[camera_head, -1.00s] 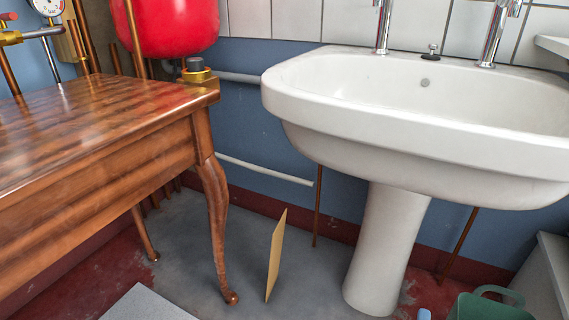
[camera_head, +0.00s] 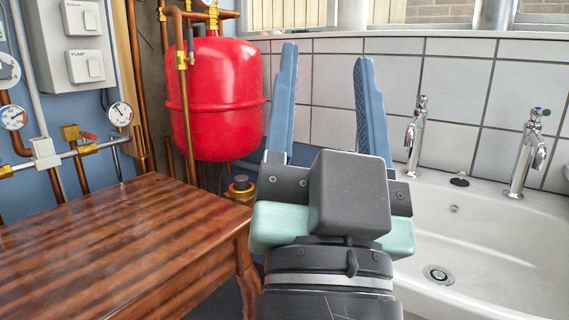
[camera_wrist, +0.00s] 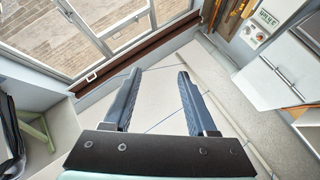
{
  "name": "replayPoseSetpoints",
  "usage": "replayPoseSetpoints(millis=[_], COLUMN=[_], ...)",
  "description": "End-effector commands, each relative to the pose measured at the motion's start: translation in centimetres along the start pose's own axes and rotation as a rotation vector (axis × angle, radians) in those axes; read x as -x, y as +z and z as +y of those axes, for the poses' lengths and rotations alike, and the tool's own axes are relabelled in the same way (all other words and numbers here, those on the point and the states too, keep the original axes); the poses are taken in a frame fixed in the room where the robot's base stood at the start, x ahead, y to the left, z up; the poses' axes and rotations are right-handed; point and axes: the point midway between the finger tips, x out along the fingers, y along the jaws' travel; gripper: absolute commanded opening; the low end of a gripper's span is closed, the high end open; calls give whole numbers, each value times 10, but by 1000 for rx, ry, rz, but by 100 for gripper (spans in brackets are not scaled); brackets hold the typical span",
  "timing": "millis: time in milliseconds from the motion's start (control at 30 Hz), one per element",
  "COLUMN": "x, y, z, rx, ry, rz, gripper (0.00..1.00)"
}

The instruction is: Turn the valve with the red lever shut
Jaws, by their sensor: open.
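A small brass valve (camera_head: 71,133) with a red lever (camera_head: 88,136) sits on the pipework at the left in the head view. The lever points right from the valve body, roughly along the pipe; its exact angle is hard to tell at this size. My gripper (camera_head: 326,58) is up in the middle of the head view, well to the right of the valve. Its two blue fingers are wide apart and nothing is between them. In the wrist view my gripper (camera_wrist: 159,74) is also open and empty, facing a window and tiled wall. The valve cannot be made out there.
A wooden table (camera_head: 110,235) stands below the pipework. A red tank (camera_head: 222,95) hangs between the pipes and my gripper. Gauges (camera_head: 120,114) and a switch box (camera_head: 82,45) are near the valve. A white sink (camera_head: 490,245) with chrome taps (camera_head: 416,135) is at the right.

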Motion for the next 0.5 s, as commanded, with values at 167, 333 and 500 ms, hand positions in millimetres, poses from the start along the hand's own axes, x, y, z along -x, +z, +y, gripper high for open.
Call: replayPoseSetpoints(millis=[167, 333, 500], x=[-34, -64, -98], y=[-84, -115, -153], z=[-50, -55, -64], rx=[160, 158, 158], ry=[-86, -82, -81], rz=[97, 91, 90], gripper=[57, 57, 57])
